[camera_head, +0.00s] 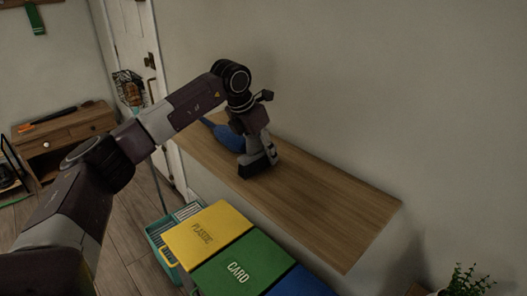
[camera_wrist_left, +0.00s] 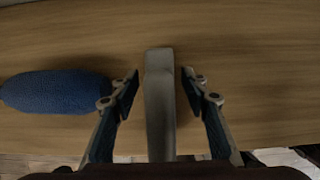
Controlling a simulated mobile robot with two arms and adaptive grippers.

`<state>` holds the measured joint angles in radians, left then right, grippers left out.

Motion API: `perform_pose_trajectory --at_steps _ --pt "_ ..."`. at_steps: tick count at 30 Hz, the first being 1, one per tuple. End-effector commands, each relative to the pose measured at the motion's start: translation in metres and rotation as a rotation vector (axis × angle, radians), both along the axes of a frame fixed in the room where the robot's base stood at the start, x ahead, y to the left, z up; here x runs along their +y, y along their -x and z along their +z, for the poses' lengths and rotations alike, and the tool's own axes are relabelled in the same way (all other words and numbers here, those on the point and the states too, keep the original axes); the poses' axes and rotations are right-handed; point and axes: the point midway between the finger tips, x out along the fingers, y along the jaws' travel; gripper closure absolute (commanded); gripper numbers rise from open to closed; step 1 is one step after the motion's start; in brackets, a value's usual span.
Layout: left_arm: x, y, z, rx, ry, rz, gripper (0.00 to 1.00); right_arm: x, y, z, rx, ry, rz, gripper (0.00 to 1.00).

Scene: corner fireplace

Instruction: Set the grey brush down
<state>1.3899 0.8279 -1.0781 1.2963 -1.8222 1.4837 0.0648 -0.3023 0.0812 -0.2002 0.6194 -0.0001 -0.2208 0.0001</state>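The grey brush (camera_wrist_left: 160,105) shows in the left wrist view as a long pale grey shape between the fingers, over the wooden shelf. My left gripper (camera_wrist_left: 159,82) is open, with one finger on each side of the brush and a visible gap on both sides. In the head view my left gripper (camera_head: 257,160) is low over the shelf (camera_head: 310,205), hiding most of the brush. Whether the brush touches the shelf I cannot tell for sure. My right gripper is in neither view.
A blue brush-like object (camera_head: 226,134) lies on the shelf just left of my left gripper; it also shows in the wrist view (camera_wrist_left: 55,91). The shelf's right part is clear. Yellow (camera_head: 208,234) and green (camera_head: 240,265) bins stand below its front edge.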

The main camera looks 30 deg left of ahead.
Motion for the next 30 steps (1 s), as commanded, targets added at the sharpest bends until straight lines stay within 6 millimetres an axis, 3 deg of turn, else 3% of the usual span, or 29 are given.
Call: perform_pose_trajectory --at_steps 7,21,30 --pt "0.001 0.002 0.01 -0.003 0.001 0.0 0.58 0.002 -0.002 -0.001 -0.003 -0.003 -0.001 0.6" --pt "0.012 0.035 0.095 -0.003 0.0 -0.001 0.58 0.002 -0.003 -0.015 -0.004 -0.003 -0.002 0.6" --pt "0.015 0.043 0.114 0.0 0.001 0.0 0.58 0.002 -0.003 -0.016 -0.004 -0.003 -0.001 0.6"
